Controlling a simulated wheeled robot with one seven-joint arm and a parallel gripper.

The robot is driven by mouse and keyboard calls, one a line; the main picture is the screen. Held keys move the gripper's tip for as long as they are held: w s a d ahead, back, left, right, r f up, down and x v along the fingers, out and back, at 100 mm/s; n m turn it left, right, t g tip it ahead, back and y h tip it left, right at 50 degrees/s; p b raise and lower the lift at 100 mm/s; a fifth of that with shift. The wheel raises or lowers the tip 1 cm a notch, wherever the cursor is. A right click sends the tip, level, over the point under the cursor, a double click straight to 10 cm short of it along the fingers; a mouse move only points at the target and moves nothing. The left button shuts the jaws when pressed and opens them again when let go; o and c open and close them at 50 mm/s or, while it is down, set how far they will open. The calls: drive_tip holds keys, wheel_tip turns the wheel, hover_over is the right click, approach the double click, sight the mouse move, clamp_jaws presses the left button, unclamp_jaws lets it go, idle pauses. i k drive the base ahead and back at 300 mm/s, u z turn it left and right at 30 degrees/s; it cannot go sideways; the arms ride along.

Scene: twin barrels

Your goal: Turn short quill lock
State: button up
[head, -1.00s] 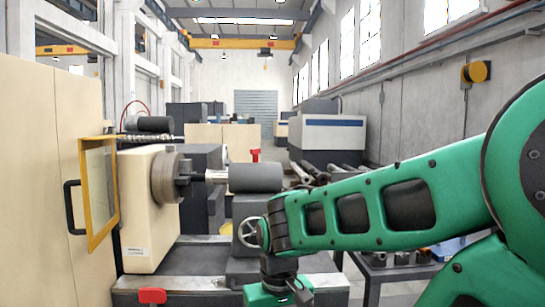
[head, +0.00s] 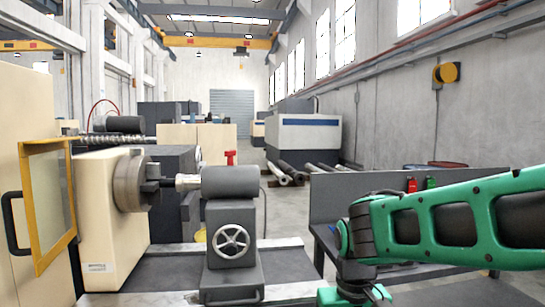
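A small red lever (head: 231,157) stands just above the dark grey tailstock barrel (head: 230,181); I cannot tell whether it is fixed to it. I cannot tell for sure that this lever is the short quill lock. The tailstock body (head: 231,220) carries a grey handwheel (head: 231,240) on its near face. A bright quill (head: 188,181) reaches left from the barrel towards the chuck (head: 131,182). My arm comes in from the right, with its wrist right of the tailstock and apart from it. My gripper's fingers are below the lower edge of the picture.
A yellow-framed guard door (head: 47,205) stands open at the left. A dark bench (head: 327,217) with a raised back panel is behind my arm. Metal bars (head: 290,173) lie on the floor behind. Open floor shows between the tailstock and the bench.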

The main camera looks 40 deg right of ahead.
sight(229, 154)
drive_tip(key=z, duration=0.8)
drive_tip(key=i, duration=0.4)
drive_tip(key=z, duration=0.1)
